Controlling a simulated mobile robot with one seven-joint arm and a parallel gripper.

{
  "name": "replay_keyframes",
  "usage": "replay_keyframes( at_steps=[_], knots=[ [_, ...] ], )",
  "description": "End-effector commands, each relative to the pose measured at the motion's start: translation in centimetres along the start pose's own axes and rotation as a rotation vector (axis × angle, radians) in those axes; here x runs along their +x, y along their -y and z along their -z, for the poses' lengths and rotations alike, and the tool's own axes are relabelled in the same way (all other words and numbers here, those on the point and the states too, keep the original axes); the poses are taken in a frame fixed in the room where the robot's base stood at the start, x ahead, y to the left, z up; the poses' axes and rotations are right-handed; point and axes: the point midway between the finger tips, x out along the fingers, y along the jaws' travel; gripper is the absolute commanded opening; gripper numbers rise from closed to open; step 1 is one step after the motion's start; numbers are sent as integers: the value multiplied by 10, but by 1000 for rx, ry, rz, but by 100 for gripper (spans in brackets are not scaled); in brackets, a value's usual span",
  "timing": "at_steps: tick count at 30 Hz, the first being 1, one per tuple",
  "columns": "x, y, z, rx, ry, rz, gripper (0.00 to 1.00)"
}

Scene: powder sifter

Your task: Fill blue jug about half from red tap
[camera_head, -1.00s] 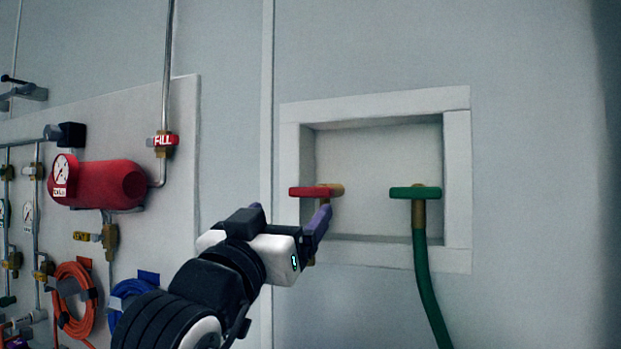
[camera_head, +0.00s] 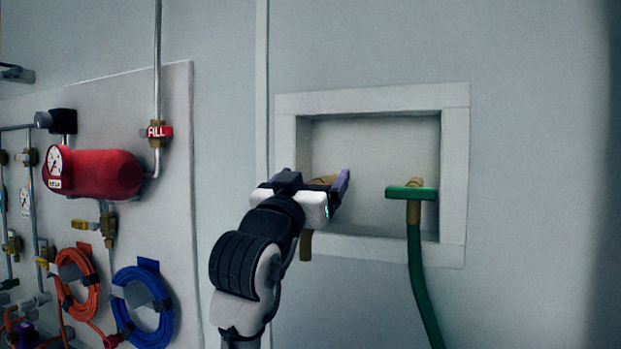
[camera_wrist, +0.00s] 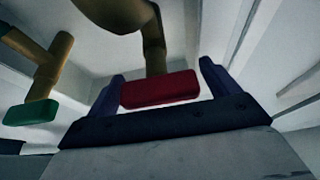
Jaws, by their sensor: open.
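My gripper (camera_head: 338,190) is at the left side of the wall recess, in front of the red tap and hiding most of it in the head view. In the wrist view the red tap handle (camera_wrist: 160,89) lies between the two purple fingers of my open gripper (camera_wrist: 163,85), with a gap on the right side. The brass tap body (camera_wrist: 153,45) runs behind the handle. Its brass spout (camera_head: 305,246) shows below my gripper. The blue jug is not in view.
A green tap (camera_head: 412,193) with a green hose (camera_head: 420,280) is to the right in the same recess (camera_head: 455,180). A panel at left carries a red tank (camera_head: 105,173), gauges, pipes and coiled orange (camera_head: 90,290) and blue hoses (camera_head: 125,312). The wall right of the recess is bare.

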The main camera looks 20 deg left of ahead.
Motion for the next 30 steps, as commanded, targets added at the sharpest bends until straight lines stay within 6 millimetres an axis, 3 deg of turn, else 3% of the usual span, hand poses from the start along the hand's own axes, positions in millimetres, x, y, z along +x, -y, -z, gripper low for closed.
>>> replay_keyframes(
  at_steps=[1, 11, 20, 30],
  knots=[
    [0, 0, 0, 0, 0, 0, 83],
    [0, 0, 0, 0, 0, 0, 43],
    [-1, 0, 0, 45, -1, -18, 43],
    [-2, -3, -1, 257, -2, -105, 43]
  ],
)
